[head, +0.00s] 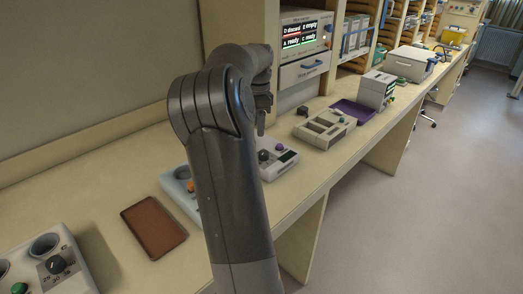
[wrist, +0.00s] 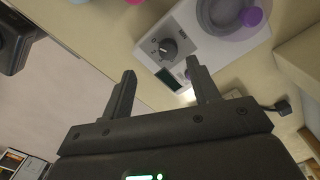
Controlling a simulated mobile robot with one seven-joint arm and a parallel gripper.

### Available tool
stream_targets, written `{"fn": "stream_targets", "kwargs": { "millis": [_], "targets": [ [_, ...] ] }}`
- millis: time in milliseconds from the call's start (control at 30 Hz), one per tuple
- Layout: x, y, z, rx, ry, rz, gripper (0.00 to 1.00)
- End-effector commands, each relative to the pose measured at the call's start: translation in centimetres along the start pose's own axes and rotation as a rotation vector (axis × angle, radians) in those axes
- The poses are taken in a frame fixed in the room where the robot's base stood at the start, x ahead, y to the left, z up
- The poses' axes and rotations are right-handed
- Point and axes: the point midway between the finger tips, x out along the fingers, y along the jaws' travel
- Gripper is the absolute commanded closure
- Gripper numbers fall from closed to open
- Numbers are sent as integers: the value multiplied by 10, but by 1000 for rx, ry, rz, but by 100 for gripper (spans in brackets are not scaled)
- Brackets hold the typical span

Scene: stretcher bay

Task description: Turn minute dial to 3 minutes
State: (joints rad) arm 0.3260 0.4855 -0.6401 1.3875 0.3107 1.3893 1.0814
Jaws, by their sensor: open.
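A white device (head: 283,170) with a dark round dial (head: 264,155), a purple part and a small display stands on the bench, partly behind my arm. In the wrist view, its black dial (wrist: 168,48) with marks around it lies just beyond and between my fingertips. My gripper (wrist: 160,70) is open and empty, apart from the dial as far as I can see. In the head view, my gripper (head: 262,125) points down near this device. Another device at the bottom left has a dark dial (head: 57,265) with numbers. I cannot read either dial's setting.
A brown mat (head: 153,226) lies on the bench at left. A light-blue device (head: 180,190) is partly behind my arm. A beige tray (head: 325,128) and a purple tray (head: 352,112) stand farther right. A shelf with a display unit (head: 305,38) rises behind.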

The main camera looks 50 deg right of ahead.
Motion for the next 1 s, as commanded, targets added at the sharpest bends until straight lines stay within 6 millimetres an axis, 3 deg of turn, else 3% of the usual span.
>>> {"fn": "stream_targets", "kwargs": {
  "millis": [133,367,700,1000],
  "targets": [
    [9,-11,-18,84,23,23,45],
    [24,-13,-23,110,28,32,45],
    [86,-11,-24,108,28,32,45],
    [117,-10,-25,107,28,30,45]
  ]
}}
